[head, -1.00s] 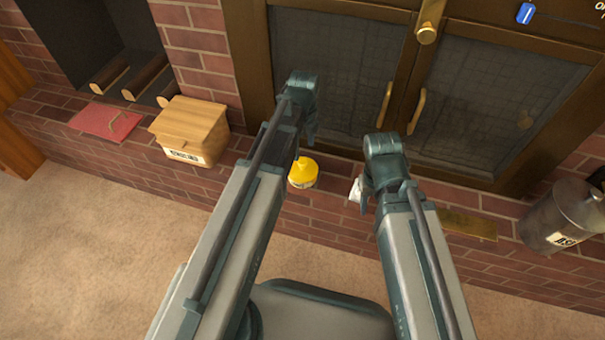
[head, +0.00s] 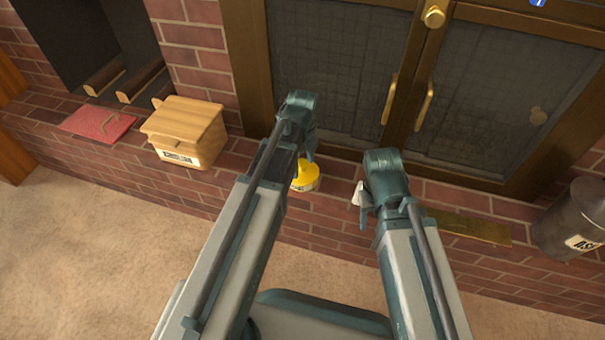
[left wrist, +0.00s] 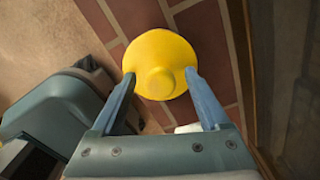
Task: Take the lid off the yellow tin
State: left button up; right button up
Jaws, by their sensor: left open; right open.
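The yellow tin (head: 305,178) stands on the brick ledge, partly hidden behind my left arm in the head view. Its round yellow lid (left wrist: 160,48) with a raised knob fills the top middle of the left wrist view. My left gripper (head: 309,157) is right at the tin. In the left wrist view its two open fingers (left wrist: 160,79) lie at either side of the knob, over the near part of the lid; I cannot tell whether they touch it. My right gripper (head: 363,208) is open, pointing down, to the right of the tin.
A white object (head: 357,193) sits by my right gripper, mostly hidden. On the ledge are a wooden box (head: 185,130) and red folder (head: 97,123) at left, a brass plate (head: 470,228) and metal canister (head: 575,220) at right. Glass doors (head: 345,75) stand behind.

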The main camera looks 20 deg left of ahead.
pick_arm(q)
grip_shut()
dwell(0.3)
jog(key=shift+r, duration=0.2)
pick_arm(e)
jog(key=shift+r, duration=0.15)
